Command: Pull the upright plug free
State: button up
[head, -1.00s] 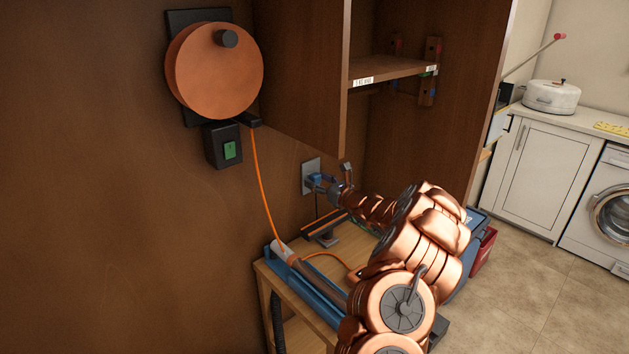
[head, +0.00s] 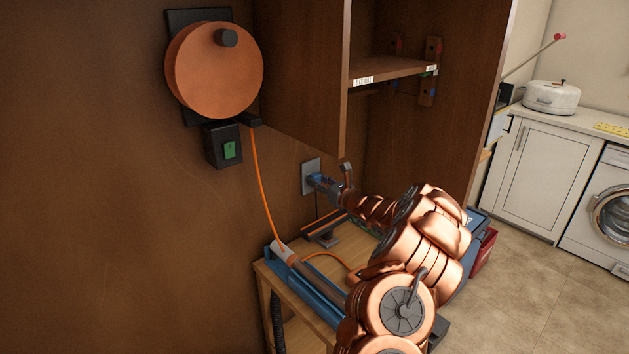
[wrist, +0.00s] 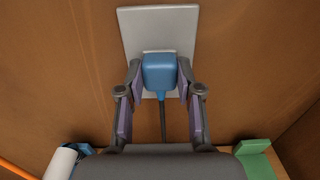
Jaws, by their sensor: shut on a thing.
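The blue plug (wrist: 159,73) sits upright at the socket plate (wrist: 158,25) on the brown wall, with its dark cord hanging straight down. My gripper (wrist: 158,80) has one finger on each side of the plug and is shut on it. In the head view, the plug (head: 317,180) shows as a small blue patch between the socket plate (head: 309,171) and my gripper (head: 328,186). The plug's face still lies against the plate, as far as I can tell. Its pins are hidden.
A wooden bench (head: 262,268) with a blue rail stands below the socket. An orange cord (head: 262,190) hangs from a round copper-coloured reel (head: 214,70) on the wall, left of the socket. A wooden cabinet (head: 300,75) juts out above the socket.

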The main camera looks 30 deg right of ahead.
grip_shut()
jog(key=shift+s, duration=0.15)
jog(key=shift+s+d+b, duration=0.2)
jog(key=shift+s+d, duration=0.05)
jog(key=shift+s, duration=1.15)
jog(key=shift+s+d+b, duration=0.15)
jog(key=shift+s+d, duration=0.05)
jog(key=shift+s, duration=1.15)
jog(key=shift+s, duration=0.1)
jog(key=s+a+f+n+g+y, duration=0.1)
jog(key=a+f+n+g+y, duration=0.1)
jog(key=a, duration=0.9)
jog(key=s+a+f+n+g+y, duration=0.2)
jog(key=a+y, duration=0.4)
jog(key=a, duration=0.6)
jog(key=s+a+f+n+g+y, duration=0.2)
jog(key=a+n+g+y, duration=0.1)
jog(key=a, duration=0.9)
jog(key=shift+s+f+n+y, duration=0.15)
jog(key=shift+n+y, duration=0.45)
jog(key=shift+n, duration=0.5)
